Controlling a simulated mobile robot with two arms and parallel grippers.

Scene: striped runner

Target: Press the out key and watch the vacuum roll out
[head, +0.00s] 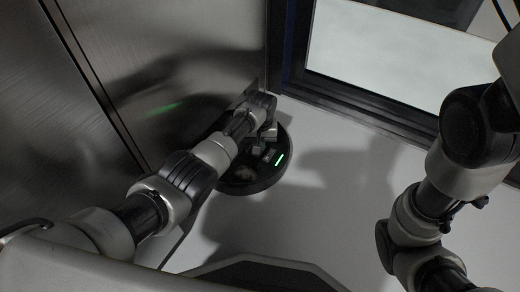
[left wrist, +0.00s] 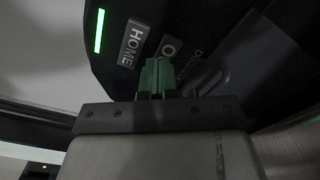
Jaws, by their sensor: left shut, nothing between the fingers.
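The robot vacuum (head: 245,182) is a dark round disc on the pale floor against the metal panel, with a lit green bar on top. In the left wrist view its black top (left wrist: 215,25) carries a grey HOME key (left wrist: 133,46) and a second key (left wrist: 170,46) showing an "O". My left gripper (head: 262,143) is over the vacuum's top. Its green fingers (left wrist: 158,76) are shut and empty, with tips at the lower edge of the "O" key, hiding part of it. I cannot tell whether they touch it. My right gripper is out of view.
Brushed metal panels (head: 170,50) rise at the left and behind the vacuum. A dark-framed window or door (head: 395,55) stands at the back right. The floor (head: 335,190) right of the vacuum is clear. My right arm is at the right.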

